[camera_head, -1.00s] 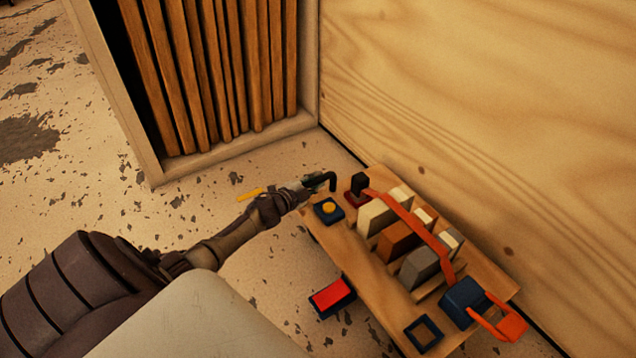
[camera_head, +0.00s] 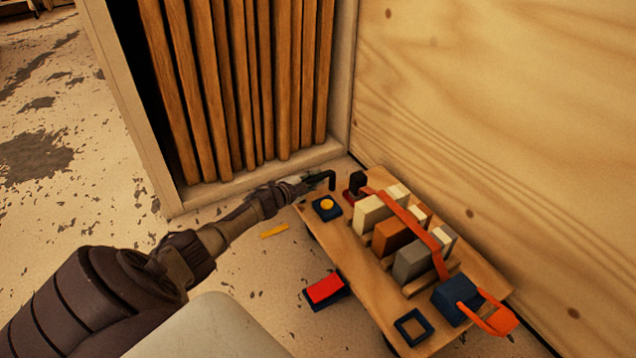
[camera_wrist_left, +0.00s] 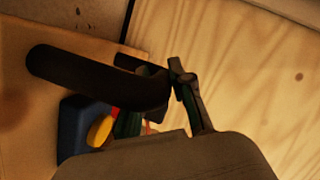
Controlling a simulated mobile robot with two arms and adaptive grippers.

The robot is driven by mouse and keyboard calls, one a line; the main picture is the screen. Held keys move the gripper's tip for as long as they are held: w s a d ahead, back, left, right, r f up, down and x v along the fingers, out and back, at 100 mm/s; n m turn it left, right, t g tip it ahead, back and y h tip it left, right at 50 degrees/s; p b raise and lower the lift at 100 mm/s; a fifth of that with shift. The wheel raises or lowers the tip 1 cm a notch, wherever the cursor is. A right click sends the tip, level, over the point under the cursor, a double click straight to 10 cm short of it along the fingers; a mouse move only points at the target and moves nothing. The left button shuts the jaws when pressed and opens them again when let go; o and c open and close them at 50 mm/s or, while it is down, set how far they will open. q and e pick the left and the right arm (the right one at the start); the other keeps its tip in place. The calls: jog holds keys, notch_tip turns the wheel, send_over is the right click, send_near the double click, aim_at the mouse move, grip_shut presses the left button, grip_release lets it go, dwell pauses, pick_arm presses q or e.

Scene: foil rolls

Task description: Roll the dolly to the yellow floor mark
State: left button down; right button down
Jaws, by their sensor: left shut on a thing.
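The dolly (camera_head: 345,248) is a low wooden platform beside the plywood wall. It carries several blocks under an orange strap (camera_head: 408,217). A black bent handle (camera_head: 332,180) rises at its far end; it also shows large in the left wrist view (camera_wrist_left: 85,78). My left gripper (camera_head: 320,181) is shut on this handle; its fingers also show in the left wrist view (camera_wrist_left: 160,92), partly hiding the grip. The yellow floor mark (camera_head: 273,231) is a short strip on the floor, left of the dolly's far half. My right gripper is not in view.
A red pedal (camera_head: 325,288) sticks out at the dolly's left side. A rack of upright wooden slats (camera_head: 240,90) stands close beyond the dolly's far end. The plywood wall (camera_head: 500,120) runs along its right. The floor at left (camera_head: 60,220) is open.

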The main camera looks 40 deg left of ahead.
pick_arm(q)
jog(key=shift+a+r, duration=0.1)
jog(key=shift+a, duration=0.15)
jog(key=shift+w, duration=0.1)
jog(key=c, duration=1)
grip_release()
jog(key=shift+s, duration=0.2)
jog(key=v, duration=1.1)
jog(key=shift+s, duration=0.25)
